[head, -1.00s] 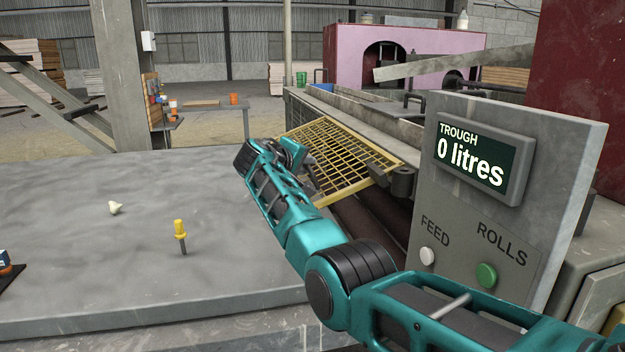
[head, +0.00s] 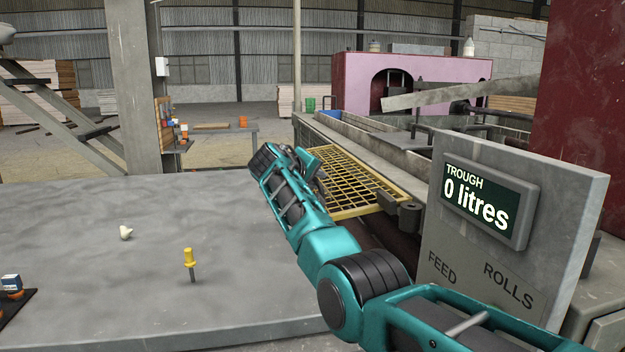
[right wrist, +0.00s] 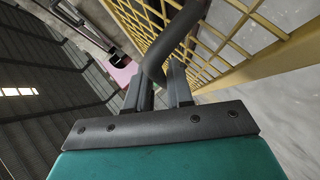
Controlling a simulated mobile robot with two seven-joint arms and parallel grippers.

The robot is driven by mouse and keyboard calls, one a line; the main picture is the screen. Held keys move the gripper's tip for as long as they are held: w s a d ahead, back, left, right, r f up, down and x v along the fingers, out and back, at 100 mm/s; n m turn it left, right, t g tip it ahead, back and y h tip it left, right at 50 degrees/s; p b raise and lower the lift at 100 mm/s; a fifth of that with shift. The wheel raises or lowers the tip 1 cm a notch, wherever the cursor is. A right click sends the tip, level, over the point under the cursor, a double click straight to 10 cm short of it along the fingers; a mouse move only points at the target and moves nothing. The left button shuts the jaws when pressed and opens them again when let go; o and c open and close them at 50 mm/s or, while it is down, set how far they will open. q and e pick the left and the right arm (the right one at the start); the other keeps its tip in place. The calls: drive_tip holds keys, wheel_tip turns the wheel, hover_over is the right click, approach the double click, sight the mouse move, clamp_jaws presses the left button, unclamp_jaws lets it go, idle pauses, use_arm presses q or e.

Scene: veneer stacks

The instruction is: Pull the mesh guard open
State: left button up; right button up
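The yellow mesh guard (head: 352,182) sits over dark rollers (head: 392,238) at the near end of the machine, left of the control panel. In the right wrist view its mesh and yellow frame (right wrist: 262,72) fill the upper right. A dark bar-shaped handle (right wrist: 182,35) stands off the guard and runs between the fingers of my right gripper (right wrist: 160,88), which look closed on it. In the head view my right gripper (head: 312,172) is at the guard's left side, and my forearm hides part of that edge. My left gripper is not in view.
The grey control panel (head: 560,190) reads "TROUGH 0 litres" and stands close to the right of my arm. A grey table (head: 90,250) holds a yellow-handled tool (head: 190,262) and a small pale lump (head: 125,232). A concrete-grey post (head: 140,90) rises behind it.

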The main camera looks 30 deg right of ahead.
drive_tip(key=shift+o, duration=1.4)
drive_tip(key=shift+d+r, duration=0.1)
drive_tip(key=shift+d, duration=0.3)
drive_tip(key=shift+s+a, duration=0.1)
drive_tip(key=shift+a, duration=0.1)
drive_tip(key=shift+a, duration=0.1)
drive_tip(key=b+v, duration=0.1)
drive_tip(key=v, duration=1.1)
drive_tip(key=shift+s+r, duration=0.25)
drive_tip(key=shift+a, duration=0.1)
